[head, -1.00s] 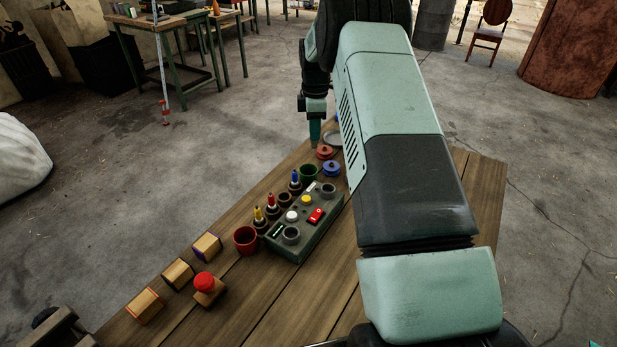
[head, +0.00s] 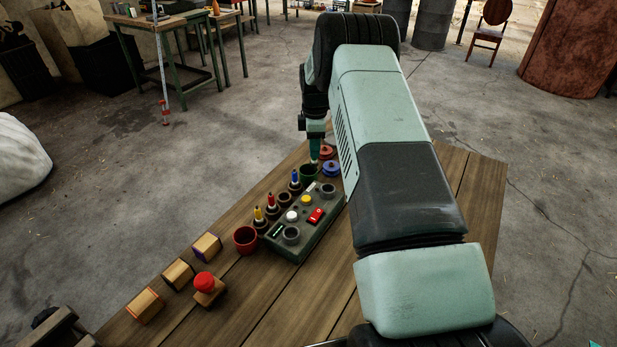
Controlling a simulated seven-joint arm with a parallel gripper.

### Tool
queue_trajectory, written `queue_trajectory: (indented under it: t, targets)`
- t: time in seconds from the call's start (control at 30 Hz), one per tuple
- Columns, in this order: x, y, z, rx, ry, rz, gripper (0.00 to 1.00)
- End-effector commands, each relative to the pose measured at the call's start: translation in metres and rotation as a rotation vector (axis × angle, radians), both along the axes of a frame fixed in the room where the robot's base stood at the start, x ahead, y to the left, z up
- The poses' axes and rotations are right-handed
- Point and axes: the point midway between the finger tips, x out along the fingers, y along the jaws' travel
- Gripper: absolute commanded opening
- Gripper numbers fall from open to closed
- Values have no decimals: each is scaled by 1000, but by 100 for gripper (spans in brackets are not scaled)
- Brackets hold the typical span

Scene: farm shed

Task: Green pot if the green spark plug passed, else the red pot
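My gripper (head: 314,153) points down right above the green pot (head: 307,174) at the far end of the table. Its fingers are small and partly hidden by my arm, so I cannot tell whether they hold anything. I do not see a green spark plug clearly anywhere. Spark plugs with yellow (head: 259,215), red (head: 271,201) and blue (head: 295,178) tops stand in dark holders. A holder (head: 284,199) between the red and blue ones looks empty. The red pot (head: 246,241) stands left of the grey-green tester box (head: 305,237), which has two sockets, coloured buttons and a small green-lit strip.
A red lidded piece (head: 325,152) and a blue one (head: 331,169) sit just right of the green pot. My arm covers the table's right middle.

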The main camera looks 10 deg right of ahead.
Motion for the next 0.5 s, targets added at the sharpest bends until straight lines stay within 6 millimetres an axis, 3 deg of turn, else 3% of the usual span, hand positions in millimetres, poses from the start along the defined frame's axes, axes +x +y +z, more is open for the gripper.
queue_trajectory:
  t: [0.03, 0.1, 0.5]
  targets:
    - [0, 0, 0, 0, 0, 0, 35]
    - [0, 0, 0, 0, 0, 0, 46]
    - [0, 0, 9, 0, -2, -1, 46]
